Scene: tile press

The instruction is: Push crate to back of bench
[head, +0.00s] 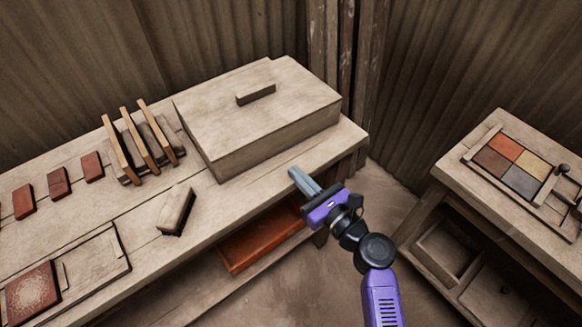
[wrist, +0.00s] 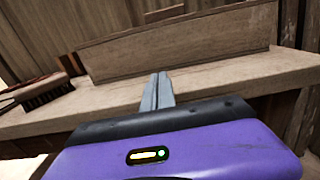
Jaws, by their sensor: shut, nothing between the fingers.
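The crate (head: 265,149) is a large pale wooden box with a flat lid and a small bar handle (head: 255,94). It stands on the right end of the wooden bench (head: 345,140), with a strip of bare bench in front of it. In the wrist view the crate's front face (wrist: 180,52) is straight ahead. My gripper (head: 293,171) is purple with grey fingers. The fingers are shut and empty, at the bench's front edge and short of the crate. In the wrist view the closed fingertips (wrist: 158,76) appear just below the crate's lower edge, apparently apart from it.
A brush (head: 176,209) lies left of the crate, also in the wrist view (wrist: 40,92). A rack (head: 140,145) stands close to the crate's left side. Several red tiles (head: 58,182) lie farther left. A second table (head: 455,170) with coloured tiles stands at right.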

